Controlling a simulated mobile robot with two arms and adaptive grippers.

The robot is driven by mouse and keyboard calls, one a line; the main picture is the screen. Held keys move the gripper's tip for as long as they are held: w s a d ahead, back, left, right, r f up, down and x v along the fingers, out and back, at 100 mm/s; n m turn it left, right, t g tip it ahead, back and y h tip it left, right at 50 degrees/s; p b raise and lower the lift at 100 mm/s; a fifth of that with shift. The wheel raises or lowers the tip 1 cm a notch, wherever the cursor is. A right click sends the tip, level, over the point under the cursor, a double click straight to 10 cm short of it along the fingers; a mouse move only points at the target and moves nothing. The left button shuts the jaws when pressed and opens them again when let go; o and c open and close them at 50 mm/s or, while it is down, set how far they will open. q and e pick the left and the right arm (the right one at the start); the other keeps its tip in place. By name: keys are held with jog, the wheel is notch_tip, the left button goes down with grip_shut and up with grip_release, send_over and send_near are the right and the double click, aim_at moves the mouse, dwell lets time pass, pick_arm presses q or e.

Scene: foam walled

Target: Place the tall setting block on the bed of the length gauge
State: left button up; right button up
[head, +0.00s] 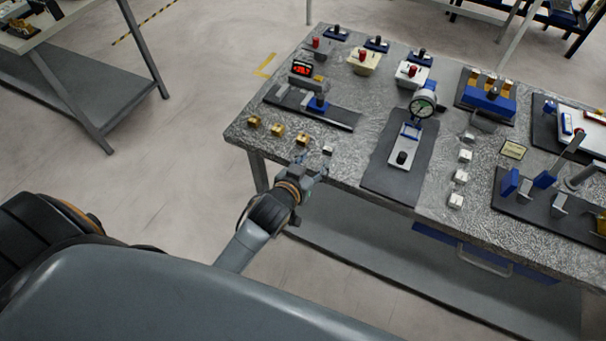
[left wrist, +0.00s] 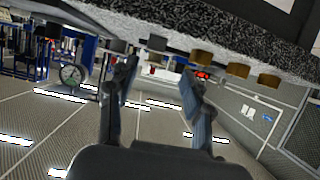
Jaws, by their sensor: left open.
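The long low instrument with a dark bed (head: 340,117), a blue carriage and a red digital display (head: 301,68) looks like the length gauge, at the table's left end. Small brass blocks (head: 277,130) stand in a row in front of it, with a grey block (head: 328,150) at the row's right end. I cannot tell which block is the tall setting block. My left gripper (head: 314,164) is at the table's front edge, close to the row; its open, empty fingers also show in the left wrist view (left wrist: 158,85), with brass blocks (left wrist: 238,70) beyond. My right gripper is not in view.
A dial gauge stand (head: 422,106) on a dark mat (head: 377,174) stands right of the row. Several silver blocks (head: 460,176) line up beyond it. More fixtures with blue parts (head: 546,179) fill the right side. Open floor lies left of the table.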

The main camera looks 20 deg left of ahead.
pick_arm(q)
jog(key=v, duration=0.6)
jog(key=shift+b, duration=0.3)
